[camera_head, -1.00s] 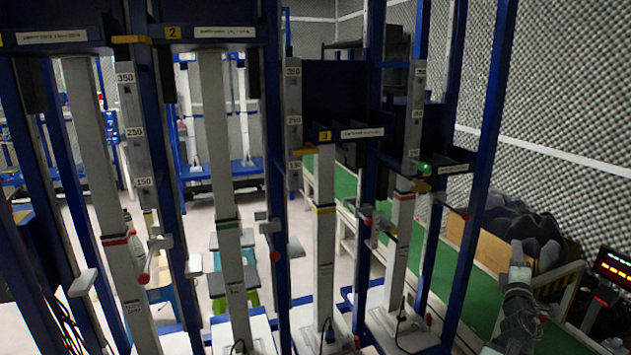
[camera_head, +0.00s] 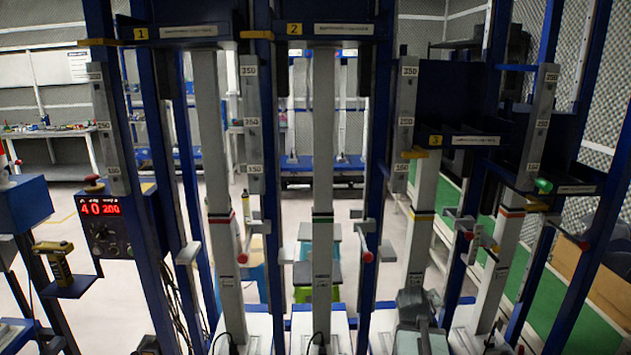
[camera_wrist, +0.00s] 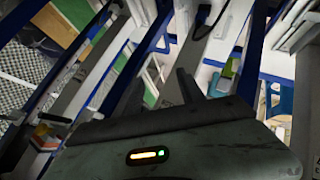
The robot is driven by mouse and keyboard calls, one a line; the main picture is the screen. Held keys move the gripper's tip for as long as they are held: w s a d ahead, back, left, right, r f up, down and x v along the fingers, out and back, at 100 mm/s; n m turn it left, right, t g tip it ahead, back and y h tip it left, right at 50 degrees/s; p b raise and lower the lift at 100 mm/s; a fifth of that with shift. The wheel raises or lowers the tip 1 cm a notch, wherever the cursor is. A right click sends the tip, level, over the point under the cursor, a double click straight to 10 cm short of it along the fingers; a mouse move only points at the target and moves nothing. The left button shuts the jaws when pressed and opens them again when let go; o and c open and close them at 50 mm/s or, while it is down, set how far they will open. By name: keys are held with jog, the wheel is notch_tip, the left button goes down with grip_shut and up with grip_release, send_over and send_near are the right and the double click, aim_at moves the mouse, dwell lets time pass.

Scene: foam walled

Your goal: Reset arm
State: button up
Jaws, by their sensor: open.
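My gripper (camera_head: 415,300) shows in the head view at the lower right of centre, low in front of the tall test columns. It looks grey and small there, and its fingers are not clear. In the wrist view my gripper (camera_wrist: 155,95) shows its dark body along the bottom, with a small orange and green light on it. Two dark fingers stand up apart from each other with nothing between them. The gripper is open and empty.
Blue uprights with pale columns, one with a label 2 (camera_head: 294,28), stand close across the view. A control box with a red display (camera_head: 100,208) is at left. A workbench (camera_head: 50,132) stands behind it. Pale floor (camera_head: 60,225) shows at left.

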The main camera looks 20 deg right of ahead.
jog(key=w+a+f+g+y, duration=0.1)
jog(key=a+f+y, duration=0.15)
jog(key=a, duration=0.85)
jog(key=w+a+f+g+y, duration=0.1)
jog(key=w+a+f+y, duration=0.15)
jog(key=a, duration=0.85)
jog(key=s+a+f+n+g+y, duration=0.1)
jog(key=s+a+g, duration=0.15)
jog(key=a, duration=0.75)
jog(key=s+a+f+n+g+y, duration=0.15)
jog(key=s+a, duration=0.25)
jog(key=a, duration=0.6)
notch_tip(320, 180, up, 12)
jog(key=p, duration=1.2)
jog(key=shift+w+r+m+p, duration=0.15)
jog(key=shift+m+p, duration=0.2)
jog(key=shift+m, duration=0.1)
jog(key=shift+d, duration=0.1)
jog(key=shift+c, duration=1.1)
